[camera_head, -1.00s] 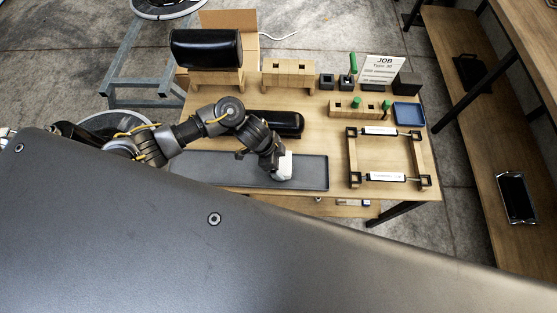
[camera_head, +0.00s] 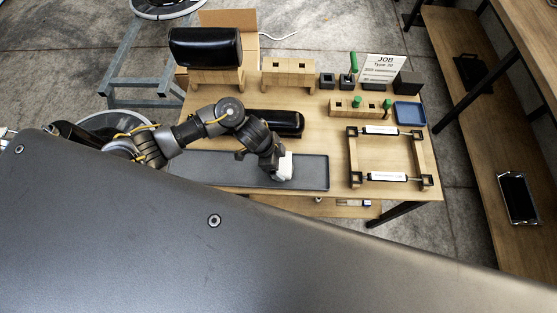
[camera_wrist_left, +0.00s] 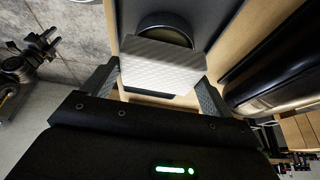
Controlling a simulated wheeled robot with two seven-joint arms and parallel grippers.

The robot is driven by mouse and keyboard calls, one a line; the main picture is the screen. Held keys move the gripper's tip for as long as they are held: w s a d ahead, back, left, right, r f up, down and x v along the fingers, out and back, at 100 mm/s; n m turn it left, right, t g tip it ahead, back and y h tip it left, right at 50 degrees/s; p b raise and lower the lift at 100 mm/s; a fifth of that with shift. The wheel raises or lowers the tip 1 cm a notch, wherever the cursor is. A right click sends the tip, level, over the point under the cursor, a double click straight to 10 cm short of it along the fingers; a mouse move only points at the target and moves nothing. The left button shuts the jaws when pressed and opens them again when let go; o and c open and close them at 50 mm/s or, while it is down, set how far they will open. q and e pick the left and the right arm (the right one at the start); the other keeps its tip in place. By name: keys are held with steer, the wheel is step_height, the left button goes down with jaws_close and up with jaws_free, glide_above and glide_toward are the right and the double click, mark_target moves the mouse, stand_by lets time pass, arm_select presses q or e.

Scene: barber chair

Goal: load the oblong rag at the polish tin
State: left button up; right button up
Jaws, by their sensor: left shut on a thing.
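My left gripper (camera_head: 268,163) is shut on the oblong rag (camera_head: 285,166), a white block-like pad, over the right part of the long grey tray. In the left wrist view the rag (camera_wrist_left: 163,66) has a quilted face and sits between the two fingers (camera_wrist_left: 155,88). Just beyond it is the round dark polish tin (camera_wrist_left: 166,24), partly covered by the rag; I cannot tell whether they touch. In the head view the tin is hidden. A dark jointed arm at the left of the wrist view looks like my right arm, its gripper (camera_wrist_left: 42,42) small and unclear.
The grey tray (camera_head: 312,173) lies along the bench's front edge. A black cushion (camera_head: 277,122) lies behind it. A frame with two white-labelled rollers (camera_head: 382,177), a blue tray (camera_head: 409,113) and wooden blocks (camera_head: 289,75) stand right and behind. A black headrest (camera_head: 205,48) stands at back left.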

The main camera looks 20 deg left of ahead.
arm_select(q)
steer(key=shift+f+b, duration=0.35)
steer(key=shift+f, duration=0.15)
steer(key=shift+s, duration=0.1)
stand_by(1.7)
steer(key=shift+p, duration=0.3)
step_height(320, 180, up, 7)
steer(key=p, duration=0.8)
stand_by(0.6)
